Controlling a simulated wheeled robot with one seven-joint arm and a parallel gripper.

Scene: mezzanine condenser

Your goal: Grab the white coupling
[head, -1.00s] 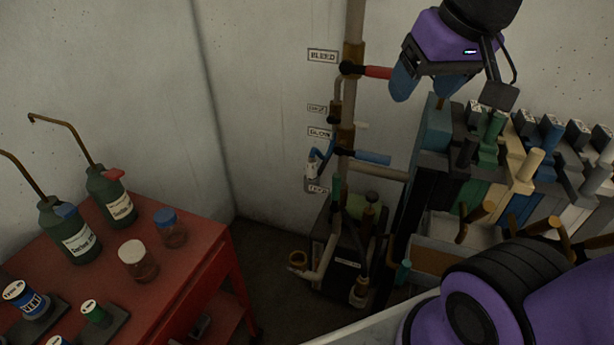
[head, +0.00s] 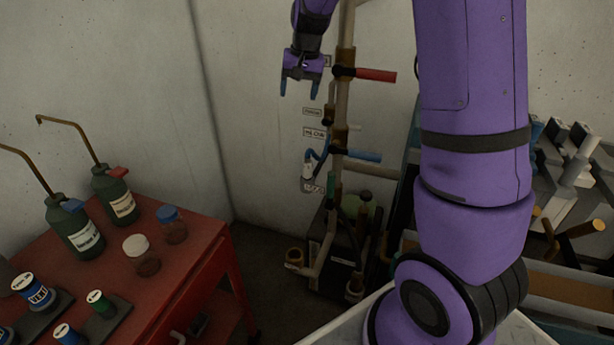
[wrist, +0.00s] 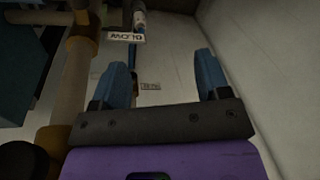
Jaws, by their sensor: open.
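The white coupling (head: 307,171) hangs at the end of a short blue hose (head: 318,155) beside the vertical pipe, low near the wall. In the wrist view a white piece that looks like the coupling (wrist: 139,18) shows small at the top, beyond the fingers, by a label. My gripper (head: 299,88) is high by the wall, left of the pipe and above the coupling in the head view. Its blue fingers (wrist: 162,65) are apart with nothing between them. The coupling is apart from the gripper.
The vertical pipe (head: 344,110) carries a red lever (head: 376,75) and a blue lever (head: 362,155) close to the gripper's right. A red cart (head: 185,265) with bottles and jars stands at left. My arm covers much of the rack at right.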

